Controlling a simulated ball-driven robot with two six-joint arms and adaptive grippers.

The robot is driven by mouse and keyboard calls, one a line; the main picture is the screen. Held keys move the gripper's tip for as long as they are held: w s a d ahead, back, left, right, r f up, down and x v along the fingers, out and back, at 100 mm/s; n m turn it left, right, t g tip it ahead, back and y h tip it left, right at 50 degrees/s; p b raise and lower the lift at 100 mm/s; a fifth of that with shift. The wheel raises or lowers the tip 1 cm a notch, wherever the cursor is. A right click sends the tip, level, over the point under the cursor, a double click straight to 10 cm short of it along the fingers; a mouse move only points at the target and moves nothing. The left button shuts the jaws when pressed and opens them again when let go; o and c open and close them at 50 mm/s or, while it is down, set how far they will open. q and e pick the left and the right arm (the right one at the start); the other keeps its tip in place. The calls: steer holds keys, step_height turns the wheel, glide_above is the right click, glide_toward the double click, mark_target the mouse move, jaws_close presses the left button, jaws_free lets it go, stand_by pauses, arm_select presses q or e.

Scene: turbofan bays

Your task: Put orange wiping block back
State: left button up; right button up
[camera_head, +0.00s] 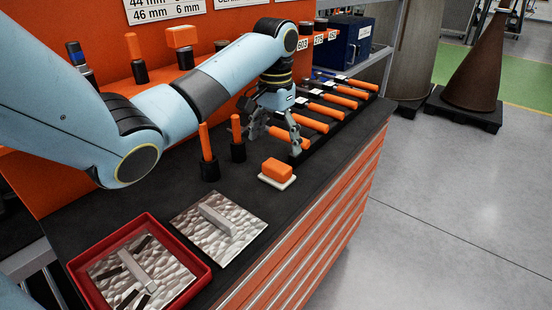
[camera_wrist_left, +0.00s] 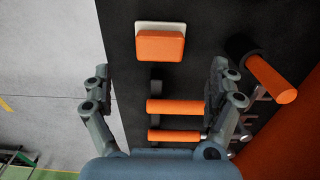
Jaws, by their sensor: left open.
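The orange wiping block (camera_head: 276,168) sits with a white pad under it on the black bench top, near the bench's front edge. In the left wrist view the orange block (camera_wrist_left: 160,46) is ahead of the fingers, with a white edge showing behind it. My left gripper (camera_head: 273,143) is open, with its fingers spread above the near end of the row of orange handles, just behind the block and apart from it. In the wrist view my left gripper (camera_wrist_left: 160,75) has nothing between its fingertips that it grips. My right gripper is not in view.
Several orange-handled tools (camera_head: 325,110) lie in a black rack. Two upright orange handles (camera_head: 207,142) stand in black holders left of the gripper. A similar orange block (camera_head: 182,36) sits on a post on the shelf. A metal plate (camera_head: 240,235) and red tray (camera_head: 203,277) lie in front.

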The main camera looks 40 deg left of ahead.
mark_target(276, 166)
arm_select(q)
steer(key=shift+r, duration=1.75)
